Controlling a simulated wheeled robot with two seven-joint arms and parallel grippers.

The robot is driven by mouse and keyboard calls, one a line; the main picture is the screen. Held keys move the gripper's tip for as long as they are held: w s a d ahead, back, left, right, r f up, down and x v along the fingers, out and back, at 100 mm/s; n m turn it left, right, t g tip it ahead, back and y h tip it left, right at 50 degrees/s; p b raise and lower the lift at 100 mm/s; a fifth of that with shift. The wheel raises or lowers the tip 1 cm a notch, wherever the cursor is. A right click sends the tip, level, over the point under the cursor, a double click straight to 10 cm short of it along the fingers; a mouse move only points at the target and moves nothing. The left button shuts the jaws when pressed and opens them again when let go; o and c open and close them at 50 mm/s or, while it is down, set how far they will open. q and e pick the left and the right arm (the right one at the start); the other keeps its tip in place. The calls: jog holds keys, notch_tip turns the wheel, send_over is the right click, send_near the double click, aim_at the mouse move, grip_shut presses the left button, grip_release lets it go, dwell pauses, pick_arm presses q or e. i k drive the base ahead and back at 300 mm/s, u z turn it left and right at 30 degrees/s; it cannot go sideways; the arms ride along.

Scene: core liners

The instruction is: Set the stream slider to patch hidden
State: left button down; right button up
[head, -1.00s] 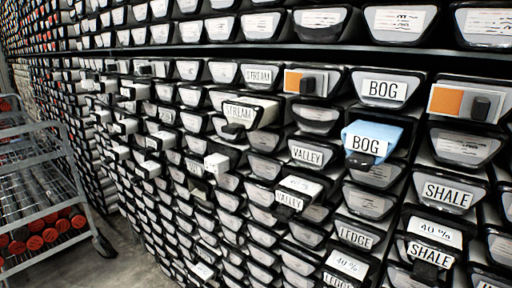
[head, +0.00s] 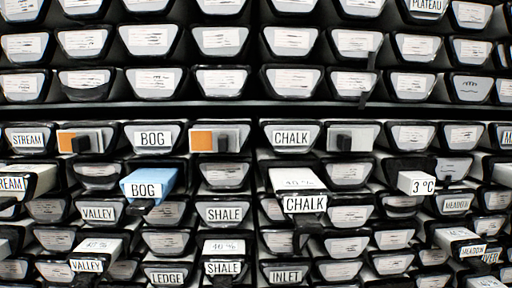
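The STREAM label (head: 27,140) is at the left of the label row. The slider to its right (head: 110,137) is a pale plate with a black knob (head: 80,144) towards its left half. An orange patch (head: 65,139) shows beside the knob. The slider right of the BOG label (head: 152,138) also shows an orange patch (head: 202,141), with a black knob (head: 222,144). The slider right of the CHALK label (head: 291,138) has its knob (head: 343,143) and shows no orange. Neither gripper is in view.
Below, several drawers stick out: the pale STREAM drawer (head: 40,178), the blue BOG drawer (head: 152,180), the CHALK drawer (head: 297,180) and the "3 °C" drawer (head: 415,181). A dark ledge (head: 200,113) runs above the sliders.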

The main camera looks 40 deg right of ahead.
aim_at(86, 142)
jog(key=k, duration=1)
jog(key=z, duration=0.9)
jog(key=i, duration=1)
jog(key=u, duration=0.15)
